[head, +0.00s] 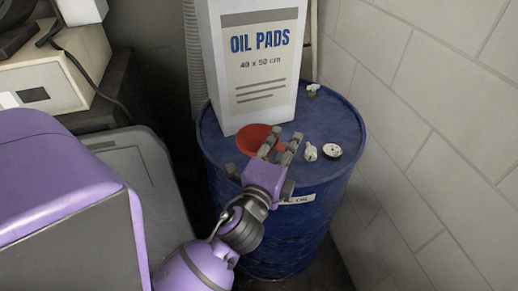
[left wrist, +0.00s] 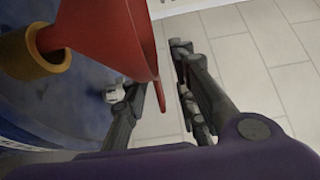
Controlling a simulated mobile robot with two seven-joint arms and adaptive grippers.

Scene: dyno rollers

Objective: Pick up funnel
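The red funnel (head: 253,137) lies on the top of the blue drum, just in front of the oil pads box. In the left wrist view the funnel (left wrist: 105,38) is close, at the upper left, with a yellow-brown ring around its narrow end. My left gripper (head: 281,147) is over the drum top at the funnel's right side. Its two fingers are apart in the left wrist view (left wrist: 163,80), and the funnel's rim edge reaches in front of one finger. I cannot tell whether they touch. My right gripper is not in view.
The blue drum (head: 345,125) also holds the tall oil pads box (head: 262,85), a small white bottle (head: 310,152), a round white-faced disc (head: 332,151) and a small brown-and-white item (head: 313,91). A block wall (head: 420,110) stands close on the right. A grey case (head: 150,165) is left.

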